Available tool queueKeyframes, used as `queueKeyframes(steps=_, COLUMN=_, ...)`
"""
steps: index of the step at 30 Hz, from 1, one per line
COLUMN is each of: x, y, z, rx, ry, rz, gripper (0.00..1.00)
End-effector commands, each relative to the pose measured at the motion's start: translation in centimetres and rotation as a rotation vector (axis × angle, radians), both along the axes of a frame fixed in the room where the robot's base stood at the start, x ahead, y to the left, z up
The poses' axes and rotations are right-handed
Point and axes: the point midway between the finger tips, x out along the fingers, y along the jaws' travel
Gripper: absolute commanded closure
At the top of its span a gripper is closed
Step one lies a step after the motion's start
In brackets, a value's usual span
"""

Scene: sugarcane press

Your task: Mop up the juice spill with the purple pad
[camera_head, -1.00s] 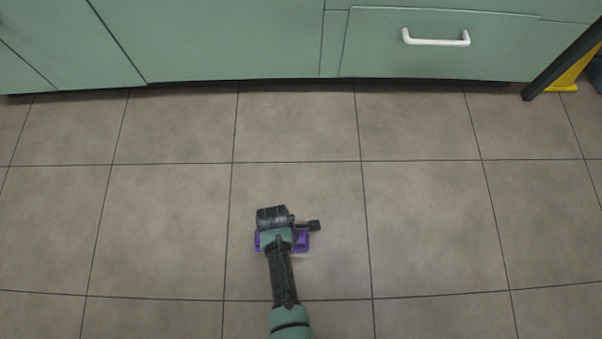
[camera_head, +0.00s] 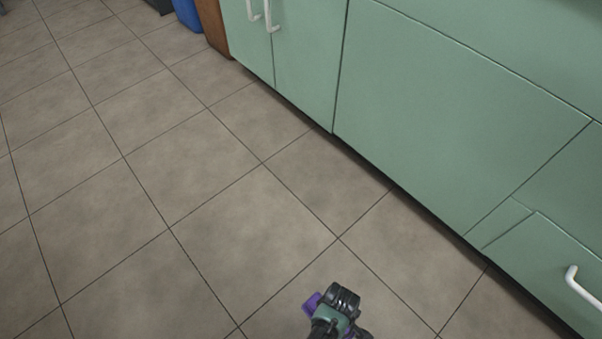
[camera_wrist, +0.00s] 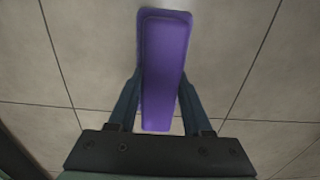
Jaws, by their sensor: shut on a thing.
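The purple pad (camera_wrist: 165,70) is held between the two fingers of my gripper (camera_wrist: 162,105) in the wrist view, with tiled floor behind it. In the head view my gripper (camera_head: 335,305) is at the bottom edge, and a small part of the purple pad (camera_head: 312,303) shows at its left side. The rest of the pad is hidden by the gripper there. No juice spill can be made out on the floor in either view.
Green cabinets (camera_head: 440,120) with white handles run along the right. A brown wooden panel (camera_head: 213,28) and a blue container (camera_head: 187,14) stand at the top. The tiled floor (camera_head: 150,180) at left and centre is clear.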

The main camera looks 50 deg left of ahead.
Motion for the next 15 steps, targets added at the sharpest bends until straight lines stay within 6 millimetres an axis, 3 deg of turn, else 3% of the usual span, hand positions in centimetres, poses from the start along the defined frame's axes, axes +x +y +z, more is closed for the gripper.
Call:
queueKeyframes(steps=6, x=-0.1, y=0.5, z=2.2, rx=0.000, ry=-0.001, rz=-0.002, gripper=1.00)
queueKeyframes(steps=15, x=-0.1, y=0.8, z=2.7, rx=0.000, ry=-0.001, rz=-0.005, gripper=1.00)
